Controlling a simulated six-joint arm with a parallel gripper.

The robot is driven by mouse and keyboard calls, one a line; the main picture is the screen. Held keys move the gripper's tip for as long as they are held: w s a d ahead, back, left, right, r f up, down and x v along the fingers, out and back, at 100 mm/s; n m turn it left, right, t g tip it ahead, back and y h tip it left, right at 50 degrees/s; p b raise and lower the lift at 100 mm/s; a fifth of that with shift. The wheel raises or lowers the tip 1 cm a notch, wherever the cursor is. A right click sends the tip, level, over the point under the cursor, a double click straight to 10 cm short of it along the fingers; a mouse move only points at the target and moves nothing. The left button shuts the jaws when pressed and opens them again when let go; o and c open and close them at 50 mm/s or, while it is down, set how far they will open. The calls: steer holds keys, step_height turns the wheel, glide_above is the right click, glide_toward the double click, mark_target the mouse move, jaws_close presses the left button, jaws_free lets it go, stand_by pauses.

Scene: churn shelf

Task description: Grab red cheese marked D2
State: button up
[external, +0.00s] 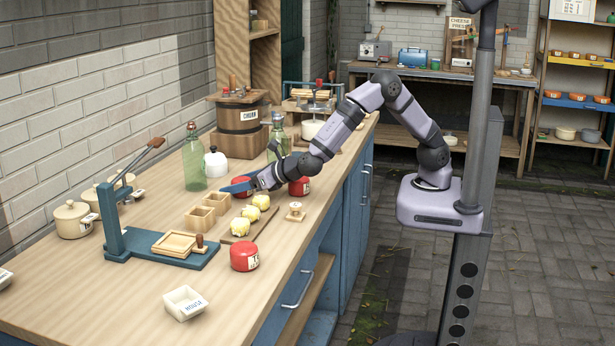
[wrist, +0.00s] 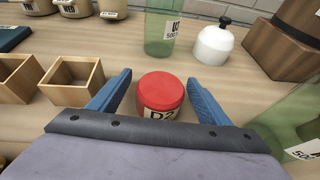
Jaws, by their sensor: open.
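The red cheese marked D2 (wrist: 160,90) is a short red cylinder with a white label, upright on the wooden counter. In the wrist view it sits between the two blue fingers of my gripper (wrist: 160,78). The fingers are open, with a visible gap on each side of it. In the external view my gripper (external: 236,187) is low over the counter and partly covers this cheese (external: 241,179). Two other red cheeses stand on the counter, one in front (external: 244,258) and one beside my arm (external: 299,187).
Small wooden boxes (wrist: 72,82) stand left of my gripper. A green bottle (wrist: 163,30) and a white flask with a black knob (wrist: 214,43) stand beyond the cheese. Another green bottle (wrist: 297,125) is close on the right. Yellow lumps (external: 241,226) lie on a board nearby.

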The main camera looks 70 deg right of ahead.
steer(key=shift+x, duration=1.3)
steer(key=shift+r, duration=0.1)
steer(key=c, duration=1.2)
steer(key=shift+c, duration=0.2)
steer(key=shift+r, duration=0.1)
